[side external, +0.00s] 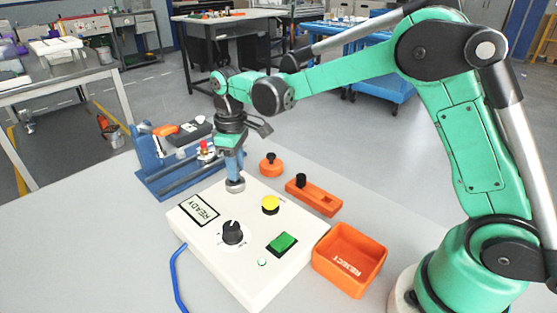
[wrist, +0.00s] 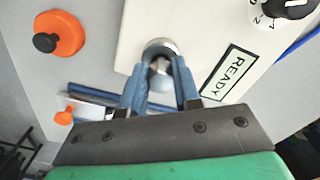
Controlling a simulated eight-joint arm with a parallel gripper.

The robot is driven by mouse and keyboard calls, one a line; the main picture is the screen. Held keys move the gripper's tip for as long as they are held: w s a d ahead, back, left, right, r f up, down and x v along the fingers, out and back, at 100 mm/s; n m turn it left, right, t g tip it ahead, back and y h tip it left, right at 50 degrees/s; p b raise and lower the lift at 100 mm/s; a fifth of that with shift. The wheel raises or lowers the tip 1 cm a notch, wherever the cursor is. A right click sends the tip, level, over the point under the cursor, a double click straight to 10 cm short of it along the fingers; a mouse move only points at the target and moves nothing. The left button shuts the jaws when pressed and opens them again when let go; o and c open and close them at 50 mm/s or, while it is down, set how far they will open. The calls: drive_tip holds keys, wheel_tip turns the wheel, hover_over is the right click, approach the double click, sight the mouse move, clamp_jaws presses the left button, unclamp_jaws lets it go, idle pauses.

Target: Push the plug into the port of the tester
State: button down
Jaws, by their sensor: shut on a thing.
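The tester (side external: 215,255) is a cream box on the grey table, with a READY display (side external: 199,210), a dark knob, a yellow button and a green button. Its port (side external: 235,187) is a metal ring near the far corner, also seen in the wrist view (wrist: 160,43). My gripper (side external: 234,176) points down over the port, its blue fingertips close to the ring. In the wrist view the fingers (wrist: 160,88) are shut on the plug (wrist: 160,72), a grey rounded piece lined up with the port. The fingers hide part of it, so I cannot tell how deep it sits.
An orange REJECT bin (side external: 348,260) stands right of the tester. An orange block with a black knob (side external: 314,196) and a round orange piece (side external: 271,166) lie behind it. A blue fixture (side external: 172,160) stands at the back left. The front left table is clear apart from a blue cable (side external: 177,278).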

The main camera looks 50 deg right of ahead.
drive_tip(key=shift+f, duration=0.55)
idle(0.9)
drive_tip(key=shift+c, duration=0.4)
unclamp_jaws()
drive_tip(key=shift+r, duration=0.1)
idle(0.5)
drive_tip(key=shift+r, duration=3.9)
